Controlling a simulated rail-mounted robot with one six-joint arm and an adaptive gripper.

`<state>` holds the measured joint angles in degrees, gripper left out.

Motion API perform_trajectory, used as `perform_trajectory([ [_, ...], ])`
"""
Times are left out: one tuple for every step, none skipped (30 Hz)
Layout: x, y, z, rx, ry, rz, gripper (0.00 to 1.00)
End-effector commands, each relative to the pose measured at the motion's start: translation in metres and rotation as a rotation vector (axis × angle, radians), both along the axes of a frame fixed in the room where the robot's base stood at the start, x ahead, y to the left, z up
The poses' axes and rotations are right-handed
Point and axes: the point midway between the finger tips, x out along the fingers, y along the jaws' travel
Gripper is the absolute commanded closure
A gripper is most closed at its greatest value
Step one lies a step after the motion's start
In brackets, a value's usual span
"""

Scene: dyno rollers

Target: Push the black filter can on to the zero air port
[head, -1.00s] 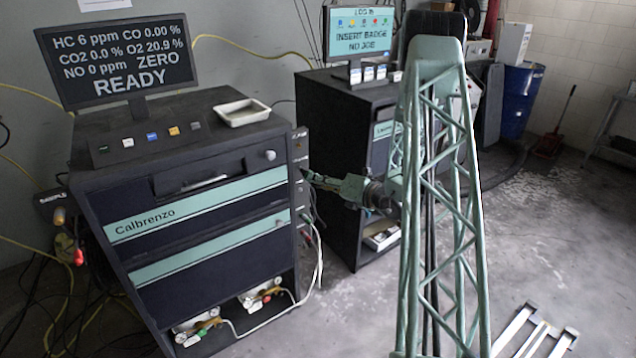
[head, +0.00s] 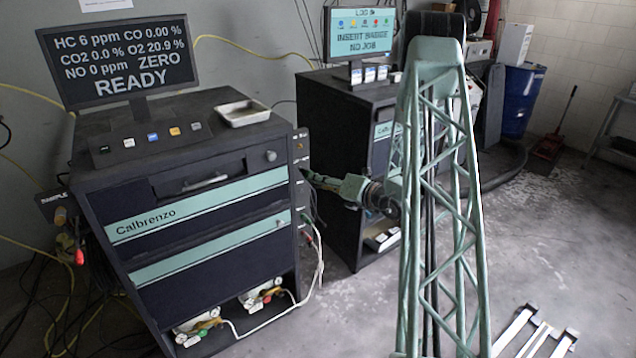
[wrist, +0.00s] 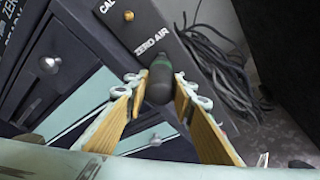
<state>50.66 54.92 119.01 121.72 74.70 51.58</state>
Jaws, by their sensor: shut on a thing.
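The black filter can (wrist: 158,86) is between the fingers of my gripper (wrist: 158,92) in the wrist view, with its far end at the side panel by the ZERO AIR label (wrist: 150,47). The zero air port itself is hidden behind the can, so I cannot tell how far the can is on it. In the head view, my gripper (head: 318,182) reaches the right side of the Calbrenzo cabinet (head: 200,210).
The side panel has a brass CAL port (wrist: 128,15) next to the label. Dark cables (wrist: 215,65) hang beside the panel. A second cabinet (head: 345,130) stands behind my arm. A white tray (head: 243,112) sits on the Calbrenzo cabinet. Open floor lies at the right.

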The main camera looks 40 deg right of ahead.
Motion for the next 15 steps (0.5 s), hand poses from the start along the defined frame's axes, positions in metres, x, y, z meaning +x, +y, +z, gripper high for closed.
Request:
perform_trajectory([
  [0.0004,0.0000,0.0002,0.000,0.000,0.000,0.88],
  [0.0008,0.0000,0.0002,0.000,0.000,0.000,0.88],
  [0.0011,-0.0001,0.0001,0.000,0.000,0.000,0.88],
  [0.0014,0.0000,0.0001,0.000,0.000,0.000,0.88],
  [0.0017,0.0000,0.0001,0.000,0.000,0.000,0.88],
  [0.0021,-0.0001,0.0001,0.000,0.000,0.000,0.88],
  [0.0024,-0.0001,0.0001,0.000,0.000,0.000,0.88],
  [0.0027,-0.0001,0.0001,0.000,0.000,0.000,0.88],
  [0.0032,-0.0002,0.0001,0.000,0.000,0.000,0.88],
  [0.0035,-0.0002,0.0001,0.000,0.000,0.000,0.88],
  [0.0039,-0.0002,0.0001,0.000,0.000,0.000,0.88],
  [0.0043,-0.0003,0.0001,0.000,0.000,0.000,0.88],
  [0.0046,-0.0002,0.0000,0.000,0.000,0.000,0.88],
  [0.0049,-0.0003,0.0000,0.000,0.000,0.000,0.88],
  [0.0054,-0.0003,0.0000,0.000,0.000,0.000,0.88],
])
